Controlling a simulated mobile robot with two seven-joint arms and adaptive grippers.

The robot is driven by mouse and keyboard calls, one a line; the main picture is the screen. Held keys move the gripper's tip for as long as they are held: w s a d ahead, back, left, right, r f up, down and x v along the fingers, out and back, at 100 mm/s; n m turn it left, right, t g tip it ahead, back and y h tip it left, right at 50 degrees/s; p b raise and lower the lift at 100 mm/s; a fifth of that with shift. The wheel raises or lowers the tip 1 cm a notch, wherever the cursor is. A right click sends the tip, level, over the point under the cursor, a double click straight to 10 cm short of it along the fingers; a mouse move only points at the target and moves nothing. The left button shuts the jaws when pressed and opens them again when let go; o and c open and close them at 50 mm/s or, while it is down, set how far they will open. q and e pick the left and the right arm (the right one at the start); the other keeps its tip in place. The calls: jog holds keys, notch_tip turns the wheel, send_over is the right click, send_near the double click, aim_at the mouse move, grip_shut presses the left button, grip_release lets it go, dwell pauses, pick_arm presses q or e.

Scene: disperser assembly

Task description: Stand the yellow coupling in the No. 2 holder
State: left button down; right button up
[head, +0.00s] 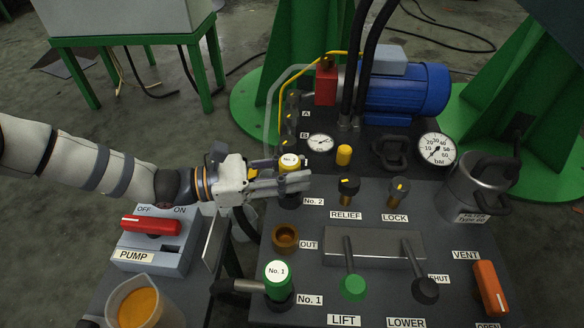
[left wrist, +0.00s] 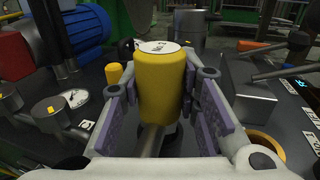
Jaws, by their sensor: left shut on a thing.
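The yellow coupling (head: 289,160), with a white "No. 2" cap, stands upright at the No. 2 place on the dark panel. My left gripper (head: 287,183) reaches in from the left and is shut on it. In the left wrist view the yellow coupling (left wrist: 162,88) stands between the finger pads, one on each side. The dark No. 2 holder (head: 290,201) is directly below it, mostly hidden by the fingers. I cannot tell whether the coupling is fully seated. My right gripper is not in view.
The green No. 1 coupling (head: 278,275) stands nearer on the panel. The brown OUT port (head: 285,238) lies between the two places. The RELIEF knob (head: 348,188) and a yellow knob (head: 343,155) are to the right. The pump box (head: 150,240) and a jug (head: 138,305) are at lower left.

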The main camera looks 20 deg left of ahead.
pick_arm(q)
jog(key=shift+f, duration=0.3)
jog(key=c, duration=1.2)
grip_release()
jog(key=shift+o, duration=0.2)
jog(key=v, duration=1.2)
jog(key=shift+s, duration=0.1)
